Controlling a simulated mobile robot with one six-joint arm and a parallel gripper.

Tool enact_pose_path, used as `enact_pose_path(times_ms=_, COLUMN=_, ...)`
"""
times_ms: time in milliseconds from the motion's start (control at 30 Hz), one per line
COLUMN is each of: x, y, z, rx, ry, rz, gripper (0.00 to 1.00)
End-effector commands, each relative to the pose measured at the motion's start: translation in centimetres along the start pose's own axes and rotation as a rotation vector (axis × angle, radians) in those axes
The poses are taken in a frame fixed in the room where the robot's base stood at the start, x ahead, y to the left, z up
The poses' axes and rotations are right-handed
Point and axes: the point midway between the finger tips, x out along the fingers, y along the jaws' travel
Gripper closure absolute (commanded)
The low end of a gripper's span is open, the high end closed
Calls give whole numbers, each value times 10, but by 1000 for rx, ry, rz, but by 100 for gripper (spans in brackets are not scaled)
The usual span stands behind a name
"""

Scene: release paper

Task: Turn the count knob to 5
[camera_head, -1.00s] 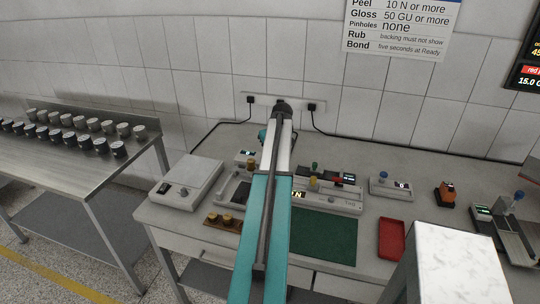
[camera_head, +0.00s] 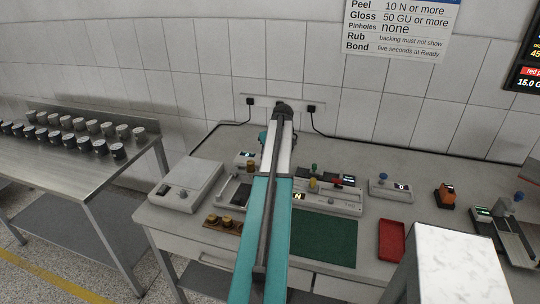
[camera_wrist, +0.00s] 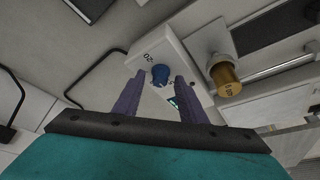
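In the wrist view a blue knob (camera_wrist: 160,75) stands on a white box (camera_wrist: 152,55). The number 20 is printed beside it, and another mark by the right finger is partly covered. I take this to be the count knob; its exact setting is not readable. My gripper (camera_wrist: 161,80) is open, with its two purple fingers apart and the knob between their tips as seen from the wrist. I cannot tell whether either finger touches it.
A brass cylinder (camera_wrist: 226,78) stands close right of the fingers in the wrist view.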

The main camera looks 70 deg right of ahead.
Motion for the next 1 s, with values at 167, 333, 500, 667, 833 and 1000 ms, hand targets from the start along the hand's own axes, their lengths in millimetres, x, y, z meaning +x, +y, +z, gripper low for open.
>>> enact_pose_path(times_ms=167, x=-4, y=0, z=0, rx=0, ry=1, rz=1, gripper=62)
enact_pose_path(times_ms=333, x=-15, y=0, z=0, rx=0, ry=2, rz=1, gripper=62)
enact_pose_path(times_ms=500, x=-33, y=0, z=0, rx=0, ry=3, rz=2, gripper=62)
enact_pose_path(times_ms=667, x=-53, y=1, z=0, rx=1, ry=3, rz=2, gripper=62)
enact_pose_path(times_ms=833, x=-74, y=1, z=1, rx=1, ry=2, rz=1, gripper=62)
enact_pose_path(times_ms=1000, x=-95, y=1, z=0, rx=1, ry=2, rz=1, gripper=62)
